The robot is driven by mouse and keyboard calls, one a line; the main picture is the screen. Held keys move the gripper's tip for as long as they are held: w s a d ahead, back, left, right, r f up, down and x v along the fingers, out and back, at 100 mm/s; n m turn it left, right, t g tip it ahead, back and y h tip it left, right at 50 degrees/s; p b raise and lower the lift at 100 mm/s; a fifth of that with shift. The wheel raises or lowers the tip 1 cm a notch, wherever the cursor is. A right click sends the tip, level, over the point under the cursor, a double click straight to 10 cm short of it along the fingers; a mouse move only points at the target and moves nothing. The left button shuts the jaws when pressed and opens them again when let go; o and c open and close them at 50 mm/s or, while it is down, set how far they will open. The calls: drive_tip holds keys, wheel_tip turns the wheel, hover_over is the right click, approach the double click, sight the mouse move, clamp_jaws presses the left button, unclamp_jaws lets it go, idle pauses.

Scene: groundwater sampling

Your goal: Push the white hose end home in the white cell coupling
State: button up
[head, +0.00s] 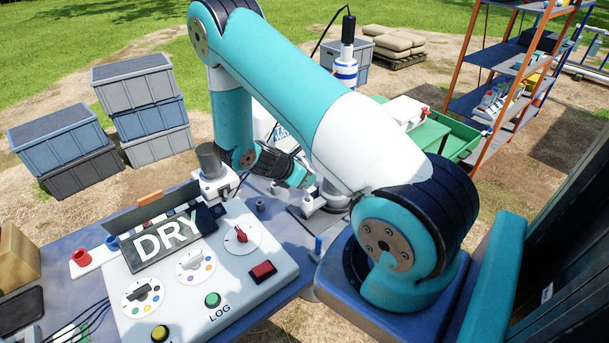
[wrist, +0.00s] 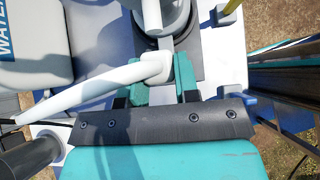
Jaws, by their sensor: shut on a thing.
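In the wrist view my gripper (wrist: 163,80) has its two teal fingers closed around the white hose end (wrist: 155,67). The white hose (wrist: 95,93) runs off to the lower left from the fingers. Just beyond the fingertips stands a whitish round fitting (wrist: 176,22) on a dark base, which looks like the cell with its coupling. The hose end is close to it, but I cannot tell whether they touch or how deep it sits. In the head view my gripper (head: 298,176) is partly hidden behind my arm, beside the white cell (head: 328,198).
A control box (head: 205,265) with knobs and a DRY sign (head: 166,240) stands on the table's near side. A grey-white container (wrist: 35,45) marked WATER is left of the hose in the wrist view. Stacked crates (head: 150,110) and a shelf rack (head: 490,95) stand beyond the table.

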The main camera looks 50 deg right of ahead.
drive_tip(key=shift+f+b, duration=1.5)
drive_tip(key=shift+f, duration=0.75)
drive_tip(key=o, duration=0.9)
drive_tip(key=shift+a, duration=0.1)
drive_tip(key=b+v, duration=0.4)
drive_tip(key=v, duration=1.3)
drive_tip(key=shift+w+r, duration=0.1)
drive_tip(key=shift+w, duration=0.05)
drive_tip(key=shift+a, duration=0.1)
drive_tip(key=s+a+r+m+y+b, duration=0.1)
drive_tip(key=s+a+r+m+y, duration=0.1)
drive_tip(key=s+a, duration=0.4)
drive_tip(key=s+a+r+m+t+y+b, duration=0.1)
drive_tip(key=s+a+r+y, duration=0.4)
drive_tip(key=a, duration=0.5)
drive_tip(key=s+a+r+m+t+y+b, duration=0.1)
drive_tip(key=s+a+r+m+y+b, duration=0.1)
drive_tip(key=s+a+m+y, duration=0.3)
drive_tip(key=shift+s+a+r+y+b, duration=0.1)
drive_tip(key=shift+s+a+r+y, duration=0.1)
drive_tip(key=shift+s+a, duration=0.35)
drive_tip(key=shift+s+a+r+y+b, duration=0.1)
drive_tip(key=shift+s+a+r+y, duration=0.15)
drive_tip(key=shift+a, duration=0.5)
drive_tip(key=shift+s+a+r+y+b, duration=0.1)
drive_tip(key=shift+s+a+r+y, duration=0.1)
drive_tip(key=shift+s+a, duration=0.35)
